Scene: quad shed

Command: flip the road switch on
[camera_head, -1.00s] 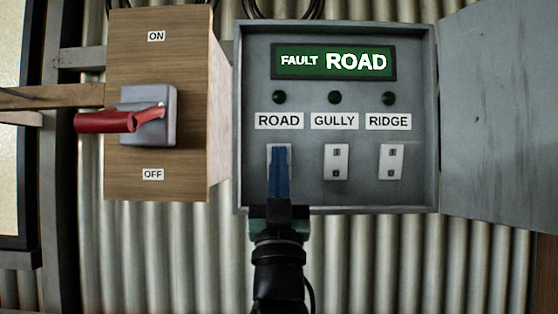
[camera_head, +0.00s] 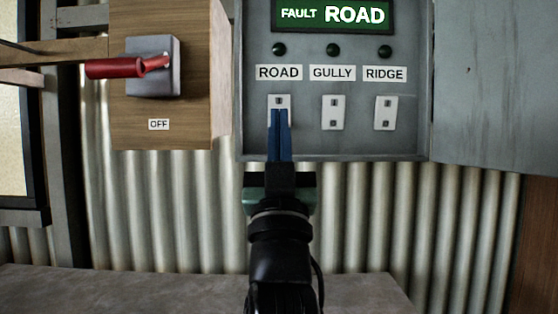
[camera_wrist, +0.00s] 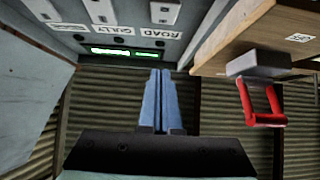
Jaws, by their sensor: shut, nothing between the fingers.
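The road switch (camera_head: 279,101) is a small white plate under the ROAD label (camera_head: 279,73) in the open grey panel box. Its upper part shows; its lower part is hidden behind my fingers. My gripper (camera_head: 279,112) is shut and empty, its blue fingers pointing up in front of the switch's lower part. I cannot tell whether they touch it. In the wrist view the switch (camera_wrist: 163,12) shows above the fingertips (camera_wrist: 161,72). The green display (camera_head: 332,15) reads FAULT ROAD, and the lamp above the ROAD label (camera_head: 279,49) is dark.
The gully switch (camera_head: 333,113) and ridge switch (camera_head: 385,113) sit to the right. A red lever (camera_head: 115,67) on a wooden box (camera_head: 195,115) is at the left, pointing left. The panel's open door (camera_head: 500,80) stands at the right. A grey surface (camera_head: 150,290) lies below.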

